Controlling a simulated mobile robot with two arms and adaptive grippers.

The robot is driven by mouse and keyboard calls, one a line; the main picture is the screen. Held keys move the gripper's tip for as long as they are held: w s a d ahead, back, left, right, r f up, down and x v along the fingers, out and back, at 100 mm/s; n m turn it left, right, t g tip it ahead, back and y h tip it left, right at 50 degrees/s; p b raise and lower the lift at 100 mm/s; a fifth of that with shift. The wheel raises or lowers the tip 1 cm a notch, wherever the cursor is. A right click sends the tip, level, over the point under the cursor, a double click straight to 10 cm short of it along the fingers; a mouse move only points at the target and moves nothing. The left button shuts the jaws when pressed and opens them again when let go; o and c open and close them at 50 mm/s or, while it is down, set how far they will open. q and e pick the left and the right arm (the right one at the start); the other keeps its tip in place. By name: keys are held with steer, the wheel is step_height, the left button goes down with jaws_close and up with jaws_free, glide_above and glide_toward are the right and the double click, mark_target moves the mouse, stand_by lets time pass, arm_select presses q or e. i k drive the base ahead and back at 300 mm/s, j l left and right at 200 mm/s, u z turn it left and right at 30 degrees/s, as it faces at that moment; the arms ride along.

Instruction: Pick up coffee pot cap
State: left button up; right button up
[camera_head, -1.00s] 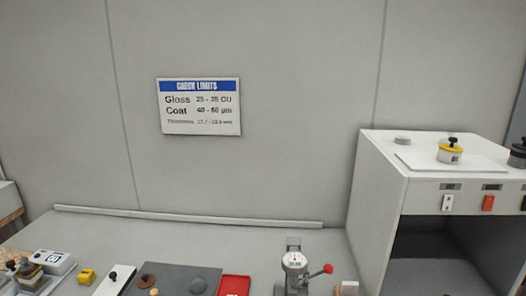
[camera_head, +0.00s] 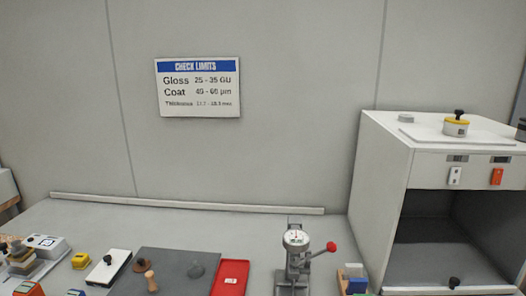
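I cannot make out a thing that is clearly a coffee pot cap. On top of the white cabinet at the right stands a small white and yellow object with a black knob (camera_head: 456,125); I cannot tell if it is the cap. A dark object with a knob (camera_head: 522,130) is cut off by the right edge. A small black knob (camera_head: 454,283) shows at the cabinet's lower opening. Neither of my grippers is in view.
The white cabinet (camera_head: 380,170) has an open front. On the grey bench are a dial gauge with a red-knobbed lever (camera_head: 296,245), a red tray (camera_head: 231,273), a dark grey plate (camera_head: 172,262) and several small blocks at the left. The bench's back strip is clear.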

mark_target(141, 265)
steer(key=u, duration=1.2)
